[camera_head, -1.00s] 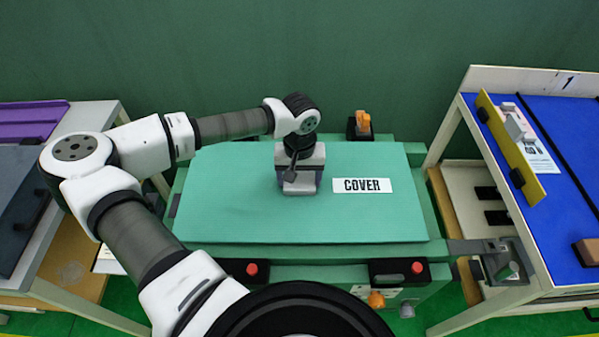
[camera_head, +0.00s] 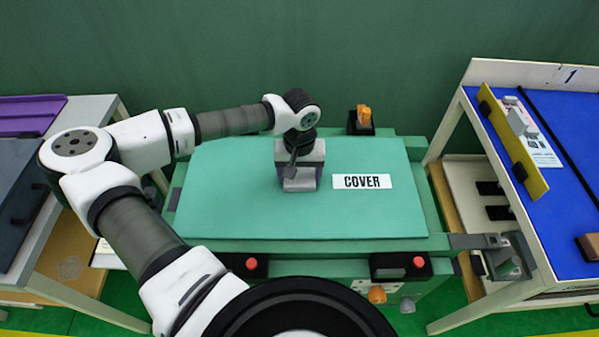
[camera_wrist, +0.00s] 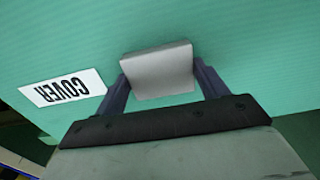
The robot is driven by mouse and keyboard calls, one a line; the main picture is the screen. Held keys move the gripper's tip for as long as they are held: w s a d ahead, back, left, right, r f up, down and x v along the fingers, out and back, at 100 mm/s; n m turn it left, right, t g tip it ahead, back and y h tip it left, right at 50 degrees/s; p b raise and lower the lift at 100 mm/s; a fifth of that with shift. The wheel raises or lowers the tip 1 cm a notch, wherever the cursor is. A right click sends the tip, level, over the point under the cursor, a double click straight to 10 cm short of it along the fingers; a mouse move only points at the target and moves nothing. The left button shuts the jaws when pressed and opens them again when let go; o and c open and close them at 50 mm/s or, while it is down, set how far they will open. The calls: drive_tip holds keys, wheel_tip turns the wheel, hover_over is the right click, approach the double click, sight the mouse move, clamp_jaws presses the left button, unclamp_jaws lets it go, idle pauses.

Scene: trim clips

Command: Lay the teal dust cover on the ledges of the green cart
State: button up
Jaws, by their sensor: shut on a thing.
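The teal dust cover (camera_head: 270,218) is a flat ribbed panel with a white COVER label (camera_head: 361,182). In the head view it lies over the top of the green cart (camera_head: 400,249) and looks about level. It hides most of the cart's top and the ledges, so I cannot tell whether it touches them. My gripper (camera_head: 300,182) is above the middle of the cover. In the wrist view my gripper (camera_wrist: 160,75) is shut on the cover's grey handle block (camera_wrist: 158,70), with a finger on each side. The cover (camera_wrist: 240,45) fills most of that view.
Red buttons (camera_head: 252,264) sit on the cart's front edge, and an orange-topped part (camera_head: 363,115) stands at its back. A bench with a blue top (camera_head: 560,200) is at the right. A grey table (camera_head: 85,125) with purple and dark panels is at the left. A green wall (camera_head: 280,60) is behind.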

sight(300, 177)
drive_tip(key=shift+f, duration=0.1)
drive_tip(key=o, duration=1.3)
wheel_tip(300, 177, up, 14)
drive_tip(key=b, duration=0.2)
